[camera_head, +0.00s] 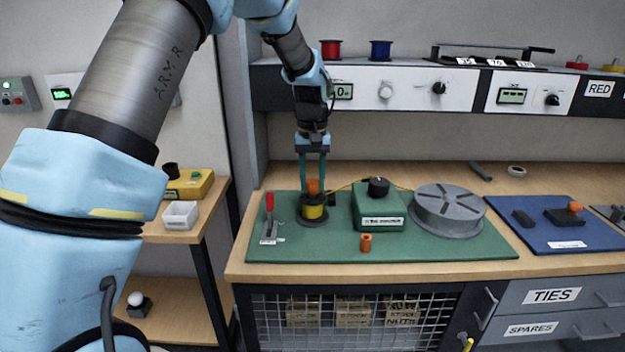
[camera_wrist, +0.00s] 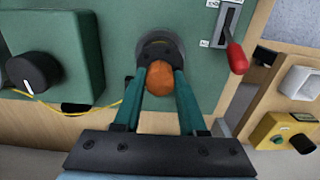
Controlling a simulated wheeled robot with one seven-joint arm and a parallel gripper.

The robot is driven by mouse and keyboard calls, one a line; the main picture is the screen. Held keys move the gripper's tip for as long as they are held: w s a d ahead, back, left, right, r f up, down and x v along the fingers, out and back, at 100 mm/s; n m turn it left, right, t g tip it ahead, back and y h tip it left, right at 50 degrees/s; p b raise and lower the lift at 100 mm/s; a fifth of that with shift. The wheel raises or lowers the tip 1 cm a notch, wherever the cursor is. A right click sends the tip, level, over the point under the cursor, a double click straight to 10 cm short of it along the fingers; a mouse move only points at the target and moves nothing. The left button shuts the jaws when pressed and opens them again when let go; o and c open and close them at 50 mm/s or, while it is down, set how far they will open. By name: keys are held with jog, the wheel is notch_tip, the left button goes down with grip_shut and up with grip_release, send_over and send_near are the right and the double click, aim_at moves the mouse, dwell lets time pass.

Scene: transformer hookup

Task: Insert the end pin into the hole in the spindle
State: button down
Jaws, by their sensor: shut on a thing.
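My gripper (camera_head: 313,182) is shut on an orange-headed piece, which I take to be the end pin (camera_head: 313,187). It is directly above the spindle, where a yellow-wound bobbin (camera_head: 312,212) sits on a dark round base (camera_head: 313,222). In the wrist view the rounded orange head of the end pin (camera_wrist: 160,77) lies between the green fingers of my gripper (camera_wrist: 160,80), over the dark disc of the spindle (camera_wrist: 160,48). The pin's lower end and the spindle hole are hidden, so I cannot tell whether the pin is in the hole.
A red-handled lever (camera_head: 269,218) stands close left of the spindle. A green box with a black knob (camera_head: 378,208) stands right, with a thin yellow wire toward the bobbin. A small orange cylinder (camera_head: 365,243) and a grey turntable (camera_head: 447,210) are on the green mat (camera_head: 440,247).

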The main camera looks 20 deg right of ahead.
jog(key=shift+c, duration=1.9)
grip_release()
jog(key=shift+r, duration=0.1)
jog(key=shift+r+p, duration=1.95)
jog(key=shift+r, duration=0.55)
notch_tip(320, 180, up, 11)
jog(key=b, duration=0.2)
jog(key=shift+f+b, duration=0.15)
jog(key=shift+b, duration=0.2)
